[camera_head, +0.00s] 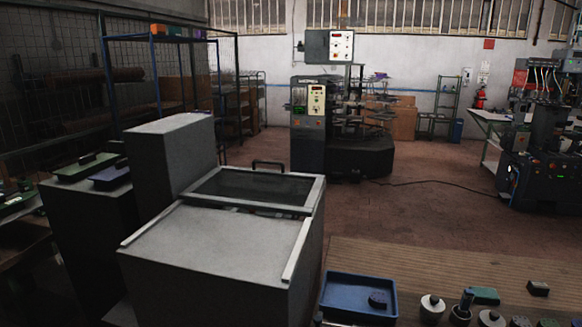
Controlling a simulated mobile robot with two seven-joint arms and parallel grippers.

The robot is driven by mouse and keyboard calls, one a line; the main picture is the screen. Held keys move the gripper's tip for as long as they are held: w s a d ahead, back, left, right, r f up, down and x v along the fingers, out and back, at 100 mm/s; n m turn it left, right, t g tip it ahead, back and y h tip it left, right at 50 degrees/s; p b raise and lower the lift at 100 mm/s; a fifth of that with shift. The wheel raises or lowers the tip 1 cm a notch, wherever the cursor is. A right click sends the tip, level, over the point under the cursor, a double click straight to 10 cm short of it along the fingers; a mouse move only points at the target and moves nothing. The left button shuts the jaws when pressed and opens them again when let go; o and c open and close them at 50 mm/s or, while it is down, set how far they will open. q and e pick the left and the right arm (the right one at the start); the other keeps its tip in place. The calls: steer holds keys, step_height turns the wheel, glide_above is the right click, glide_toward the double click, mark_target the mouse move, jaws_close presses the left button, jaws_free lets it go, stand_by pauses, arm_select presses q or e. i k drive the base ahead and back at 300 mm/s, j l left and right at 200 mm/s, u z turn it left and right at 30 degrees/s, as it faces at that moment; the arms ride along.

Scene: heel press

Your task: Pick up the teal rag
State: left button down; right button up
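A small flat dark teal piece, which looks like the teal rag (486,296), lies on the ribbed brown tabletop (430,270) at the lower right. It sits just behind a dark capped container (461,312), which stands close to its left front edge. Its folds are too small to make out. Neither of my grippers is in view.
A blue tray (358,282) with a dark object (378,299) in it stands left of the rag. A white-topped pot (432,305) and several small items stand along the front edge. A dark block (538,288) lies to the right. A large grey machine (215,245) fills the left.

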mark_target(482, 296)
steer(key=z, duration=1.3)
steer(key=u, duration=0.15)
steer(key=i+l, duration=0.05)
